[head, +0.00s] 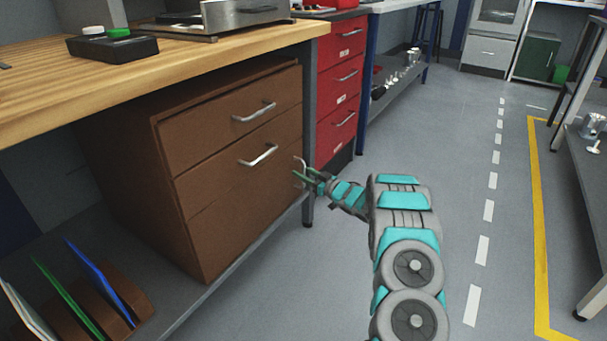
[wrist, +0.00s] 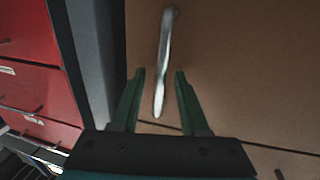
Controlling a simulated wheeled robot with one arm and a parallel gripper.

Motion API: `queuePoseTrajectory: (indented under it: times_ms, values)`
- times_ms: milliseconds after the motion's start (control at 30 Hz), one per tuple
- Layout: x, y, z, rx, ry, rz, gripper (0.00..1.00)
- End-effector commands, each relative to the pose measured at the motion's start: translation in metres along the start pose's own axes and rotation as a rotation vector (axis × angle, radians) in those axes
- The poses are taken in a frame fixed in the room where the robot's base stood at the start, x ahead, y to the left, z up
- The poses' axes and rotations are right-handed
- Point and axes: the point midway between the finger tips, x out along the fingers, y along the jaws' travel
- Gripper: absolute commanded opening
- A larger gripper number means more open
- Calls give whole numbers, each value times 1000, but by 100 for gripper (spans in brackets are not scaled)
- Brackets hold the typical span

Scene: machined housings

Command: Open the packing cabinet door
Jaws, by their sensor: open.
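The brown wooden cabinet (head: 240,165) sits under the workbench. It has two upper drawers with horizontal silver handles and a lower door panel (head: 235,222). A slim silver upright handle (head: 301,164) is near the panel's right edge. In the wrist view the handle (wrist: 164,60) stands out against the brown front (wrist: 235,70). My gripper (head: 304,178) is at this handle, with its green fingers apart. In the wrist view my gripper (wrist: 160,74) has one finger on each side of the handle's near end, and I see a gap on both sides. The door looks closed.
A red drawer unit (head: 340,90) stands right of the cabinet, with a dark bench leg (head: 309,130) between. File holders with folders (head: 80,290) stand at lower left. The grey floor (head: 420,130) to the right is clear.

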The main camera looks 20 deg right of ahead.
Motion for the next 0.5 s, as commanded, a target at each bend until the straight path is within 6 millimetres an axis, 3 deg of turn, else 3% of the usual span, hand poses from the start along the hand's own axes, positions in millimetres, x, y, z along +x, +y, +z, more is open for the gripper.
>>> queuePoseTrajectory:
  times_ms: [133,500]
  values:
    - [0,0,0,0,-1,0,44]
    - [0,0,0,0,-1,0,2]
